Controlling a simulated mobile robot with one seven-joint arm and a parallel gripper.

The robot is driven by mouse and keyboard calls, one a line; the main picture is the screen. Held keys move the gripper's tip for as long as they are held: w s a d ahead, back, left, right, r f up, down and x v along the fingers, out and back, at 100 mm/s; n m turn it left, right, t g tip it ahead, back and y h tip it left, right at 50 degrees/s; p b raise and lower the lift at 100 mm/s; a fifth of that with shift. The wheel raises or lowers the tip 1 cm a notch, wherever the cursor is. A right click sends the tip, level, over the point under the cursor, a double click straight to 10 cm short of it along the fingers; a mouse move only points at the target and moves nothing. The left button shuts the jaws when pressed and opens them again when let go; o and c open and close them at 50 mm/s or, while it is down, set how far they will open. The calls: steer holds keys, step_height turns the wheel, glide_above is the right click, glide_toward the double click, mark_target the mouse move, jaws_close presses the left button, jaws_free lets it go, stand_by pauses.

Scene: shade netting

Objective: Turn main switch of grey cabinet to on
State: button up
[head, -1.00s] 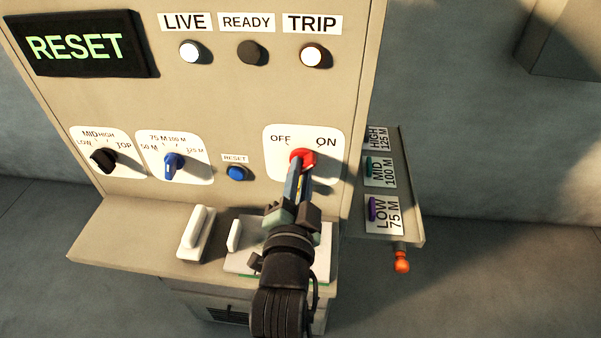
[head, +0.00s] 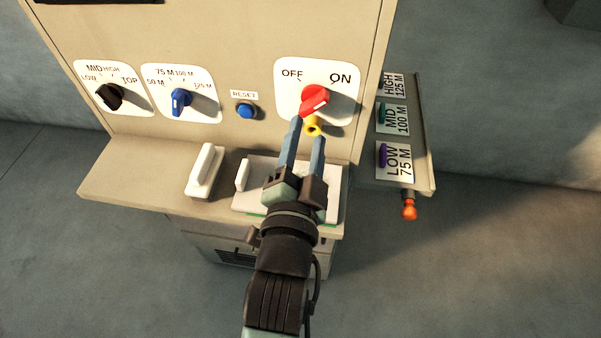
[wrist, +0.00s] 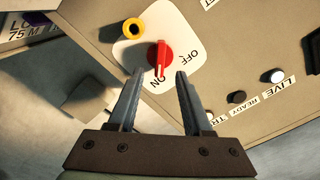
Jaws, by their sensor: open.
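The main switch is a red knob (head: 315,97) on a white plate (head: 344,104) marked OFF and ON, on the front of the pale grey-beige cabinet (head: 250,55). In the wrist view the knob (wrist: 159,53) has its white-marked end pointing at the ON label. A yellow piece with a dark hole (head: 313,126) sits just below the knob; it also shows in the wrist view (wrist: 133,28). My gripper (head: 307,126) is open and empty, its fingers apart, standing back from the knob. In the wrist view the gap between the fingertips (wrist: 160,72) lies in front of the ON side.
Black (head: 108,95) and blue (head: 179,99) selector knobs and a blue RESET button (head: 246,111) are left of the switch. White handles (head: 205,171) stand on the ledge below. A side panel with coloured tabs (head: 393,120) and an orange knob (head: 409,209) is at right.

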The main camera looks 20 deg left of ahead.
steer(key=b+v, duration=0.1)
steer(key=v, duration=0.5)
steer(key=shift+s+d, duration=0.15)
steer(key=shift+s, duration=0.2)
steer(key=shift+r, duration=0.1)
steer(key=w+d+r+n+t+h, duration=0.1)
steer(key=d+r+n+t, duration=0.15)
steer(key=r, duration=0.75)
steer(key=w+d+r+n+t+h, duration=0.1)
steer(key=w+d+r+t, duration=0.15)
steer(key=r, duration=0.65)
steer(key=w+d+r+n+t, duration=0.15)
steer(key=d+r, duration=0.25)
steer(key=r, duration=0.6)
steer(key=s+d+r+t+h, duration=0.1)
steer(key=s+r, duration=0.1)
steer(key=r, duration=0.3)
steer(key=s+d+r+n+t+h, duration=0.1)
steer(key=s+d+r+t+h, duration=0.1)
steer(key=r, duration=0.3)
steer(key=shift+s+d, duration=0.2)
steer(key=shift+s, duration=0.15)
steer(key=shift+f+t, duration=0.1)
steer(key=shift+t, duration=0.15)
steer(key=shift+c, duration=0.2)
